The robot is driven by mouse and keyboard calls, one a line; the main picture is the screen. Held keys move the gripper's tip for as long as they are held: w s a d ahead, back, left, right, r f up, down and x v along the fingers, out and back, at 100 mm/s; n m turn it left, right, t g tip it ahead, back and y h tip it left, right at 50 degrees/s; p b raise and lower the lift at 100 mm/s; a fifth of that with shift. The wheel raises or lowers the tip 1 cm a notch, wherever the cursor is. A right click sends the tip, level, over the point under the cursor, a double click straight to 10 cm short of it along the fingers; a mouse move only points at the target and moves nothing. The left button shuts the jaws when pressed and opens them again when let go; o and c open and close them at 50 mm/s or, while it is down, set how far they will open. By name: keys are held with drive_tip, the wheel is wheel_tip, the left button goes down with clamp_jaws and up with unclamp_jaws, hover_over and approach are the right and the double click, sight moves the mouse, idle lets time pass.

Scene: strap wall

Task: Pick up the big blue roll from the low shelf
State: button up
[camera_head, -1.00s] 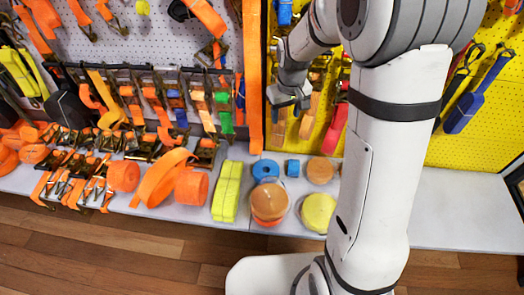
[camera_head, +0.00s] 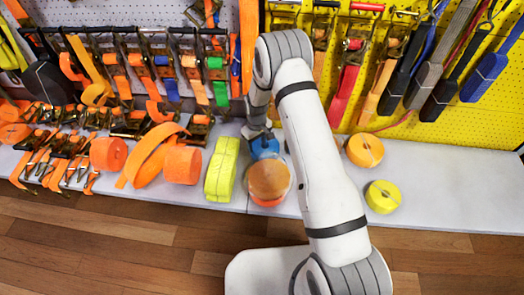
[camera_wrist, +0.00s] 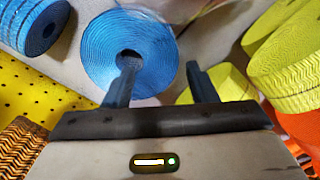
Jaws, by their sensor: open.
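The big blue roll (camera_head: 265,147) lies flat on the low shelf (camera_head: 455,190), partly hidden by my gripper (camera_head: 258,132) in the head view. In the wrist view the big blue roll (camera_wrist: 110,52) shows its wound top face and dark centre hole. My gripper (camera_wrist: 160,72) is open there with nothing between its fingers. The left finger overlaps the roll near the hole; the right finger is past the roll's right edge. I cannot tell whether either finger touches it.
A smaller blue roll (camera_wrist: 38,25) is at the upper left of the wrist view. A clear-wrapped orange-brown roll (camera_head: 269,178) and a tall yellow stack (camera_head: 221,170) stand close to the big roll. Orange and yellow rolls lie right of my arm. The far right shelf is clear.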

sight(258, 149)
wheel_tip(258, 149, down, 5)
drive_tip(key=shift+d+f+b, duration=0.1)
drive_tip(key=shift+d+b, duration=0.05)
drive_tip(key=shift+b, duration=0.8)
drive_tip(key=shift+c, duration=0.4)
drive_tip(key=c, duration=0.9)
drive_tip(key=shift+o, duration=0.2)
drive_tip(key=shift+r, duration=0.2)
